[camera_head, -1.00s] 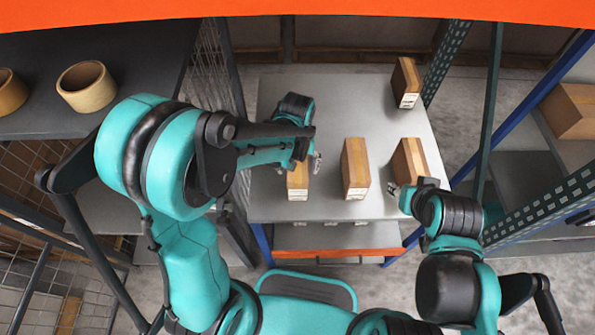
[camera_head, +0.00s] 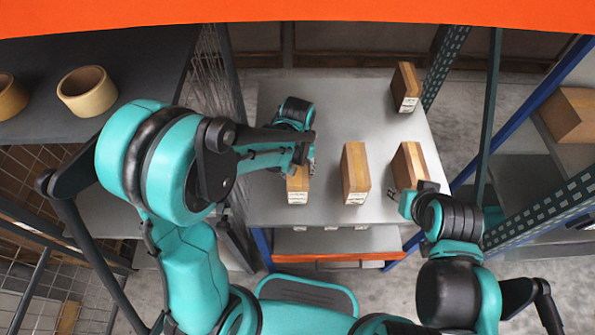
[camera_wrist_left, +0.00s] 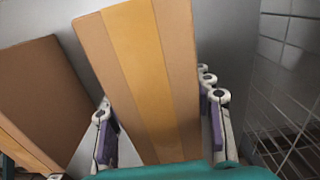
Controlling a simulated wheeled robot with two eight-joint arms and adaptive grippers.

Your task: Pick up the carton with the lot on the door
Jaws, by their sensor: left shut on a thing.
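My left gripper (camera_wrist_left: 160,128) is shut on a brown carton (camera_wrist_left: 148,75) with a lighter tape band, with one finger on each side of it in the left wrist view. In the head view this carton (camera_head: 298,190) shows below my left wrist, its white label facing me. A second carton (camera_head: 355,173) stands to its right, and a third carton (camera_head: 410,165) stands further right, beside my right gripper (camera_head: 408,198). A fourth carton (camera_head: 405,87) stands at the back right. The labels are too small to read. My right gripper's fingers are mostly hidden.
The cartons stand on a grey shelf top (camera_head: 340,110) with a clear middle and back. Rolls of tape (camera_head: 87,91) lie on a dark shelf at left. Rack posts (camera_head: 487,110) rise at right. An orange beam (camera_head: 300,17) crosses the top.

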